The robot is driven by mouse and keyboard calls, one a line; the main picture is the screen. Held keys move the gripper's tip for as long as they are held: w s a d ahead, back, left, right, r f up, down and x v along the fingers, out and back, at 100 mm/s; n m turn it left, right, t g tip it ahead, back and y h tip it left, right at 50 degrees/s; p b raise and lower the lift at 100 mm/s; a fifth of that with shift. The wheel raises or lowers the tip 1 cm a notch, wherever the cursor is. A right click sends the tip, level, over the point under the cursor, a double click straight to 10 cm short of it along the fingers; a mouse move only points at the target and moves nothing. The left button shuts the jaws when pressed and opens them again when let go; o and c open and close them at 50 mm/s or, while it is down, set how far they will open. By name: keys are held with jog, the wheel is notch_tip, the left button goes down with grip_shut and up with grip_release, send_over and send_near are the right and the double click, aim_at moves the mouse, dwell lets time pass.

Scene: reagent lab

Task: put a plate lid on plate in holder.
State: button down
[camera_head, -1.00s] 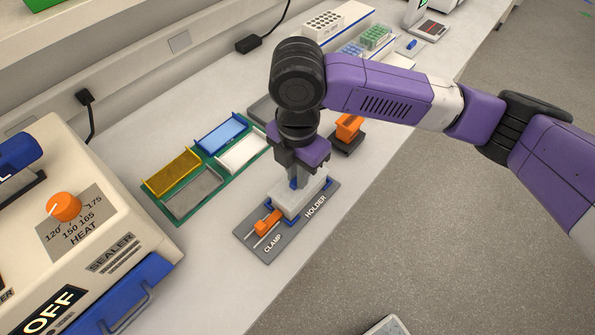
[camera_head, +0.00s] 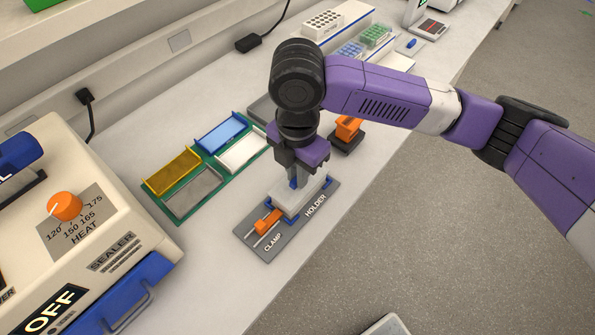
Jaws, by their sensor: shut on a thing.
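The holder (camera_head: 262,243) is a grey base marked CLAMP and HOLDER, with blue corner posts and an orange clamp slider (camera_head: 268,221) at its left end. A pale plate (camera_head: 290,207) sits in it between the posts. My gripper (camera_head: 297,183) points straight down over the holder and is shut on a pale, translucent thing, apparently the plate lid (camera_head: 308,188). The lid is at the plate's top; I cannot tell whether it touches the plate all round. The jaws hide part of it.
A green rack (camera_head: 207,190) with yellow, blue, white and grey trays lies left of the holder. An orange-topped black block (camera_head: 347,133) stands behind right. The sealer (camera_head: 90,230) fills the left. The bench edge is close on the right.

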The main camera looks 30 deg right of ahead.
jog(key=shift+f+b, duration=0.35)
jog(key=shift+f, duration=0.5)
dwell(1.0)
jog(key=c, duration=1.3)
grip_release()
jog(key=shift+c, duration=0.2)
jog(key=shift+r, duration=0.2)
jog(key=shift+r+p, duration=2.9)
jog(key=shift+r, duration=0.45)
